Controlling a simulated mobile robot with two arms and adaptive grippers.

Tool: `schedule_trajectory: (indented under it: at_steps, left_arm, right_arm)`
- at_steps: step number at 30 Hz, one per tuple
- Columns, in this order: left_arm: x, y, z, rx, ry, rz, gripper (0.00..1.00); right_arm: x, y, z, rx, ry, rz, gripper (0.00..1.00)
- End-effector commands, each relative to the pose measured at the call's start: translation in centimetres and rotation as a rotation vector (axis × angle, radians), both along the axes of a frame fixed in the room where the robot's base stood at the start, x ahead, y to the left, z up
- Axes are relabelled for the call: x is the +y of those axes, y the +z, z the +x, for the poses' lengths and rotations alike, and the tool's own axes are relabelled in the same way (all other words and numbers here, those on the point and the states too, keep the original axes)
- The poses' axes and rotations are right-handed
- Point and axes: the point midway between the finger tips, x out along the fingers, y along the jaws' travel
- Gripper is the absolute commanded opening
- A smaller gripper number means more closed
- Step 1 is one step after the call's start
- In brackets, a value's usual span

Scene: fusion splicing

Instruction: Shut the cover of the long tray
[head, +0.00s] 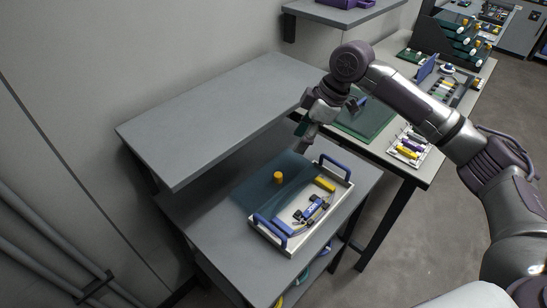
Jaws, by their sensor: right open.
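The long tray (291,247) is pale, with a blue handle at each end, and stands on the lower shelf of the grey unit. Its cover (258,190) is a see-through dark teal panel with an orange knob (278,177). The cover lies to the left side of the tray, so the tray's right part is open. A yellow block (325,184) and a blue and black device (311,209) show inside. My right gripper (302,139) is open and empty, above and behind the cover's far corner, apart from the knob. My left gripper is out of view.
The grey upper shelf (220,110) overhangs the lower shelf at the back left. A bench at right holds a green mat (366,119), a white rack of coloured pieces (409,148) and an open case (447,84). The lower shelf is bare in front of the tray.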

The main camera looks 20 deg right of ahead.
Motion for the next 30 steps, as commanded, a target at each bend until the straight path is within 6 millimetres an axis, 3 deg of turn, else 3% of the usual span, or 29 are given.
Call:
schedule_trajectory:
  at_steps: [5,9,13,17,21,25,30]
  left_arm:
    - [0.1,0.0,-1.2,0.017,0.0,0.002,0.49]
    - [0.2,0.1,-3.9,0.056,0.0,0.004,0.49]
    - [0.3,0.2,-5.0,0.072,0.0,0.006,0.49]
    - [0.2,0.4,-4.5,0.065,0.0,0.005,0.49]
    - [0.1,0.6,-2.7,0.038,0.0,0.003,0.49]
    - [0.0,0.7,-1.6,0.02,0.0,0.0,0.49]
    - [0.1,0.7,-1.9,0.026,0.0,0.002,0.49]
  right_arm:
    - [0.5,-1.4,0.2,0.003,0.001,-0.001,0.49]
    - [1.5,-3.9,0.4,0.005,0.001,-0.001,0.49]
    - [2.5,-6.5,0.8,0.005,0.001,-0.001,0.49]
    - [3.5,-9.0,1.2,0.005,0.0,0.0,0.49]
    - [4.3,-11.0,1.5,0.002,-0.001,0.0,0.49]
    - [4.7,-12.2,1.7,0.001,0.0,-0.001,0.49]
    - [4.9,-12.8,1.7,0.0,0.0,-0.002,0.49]
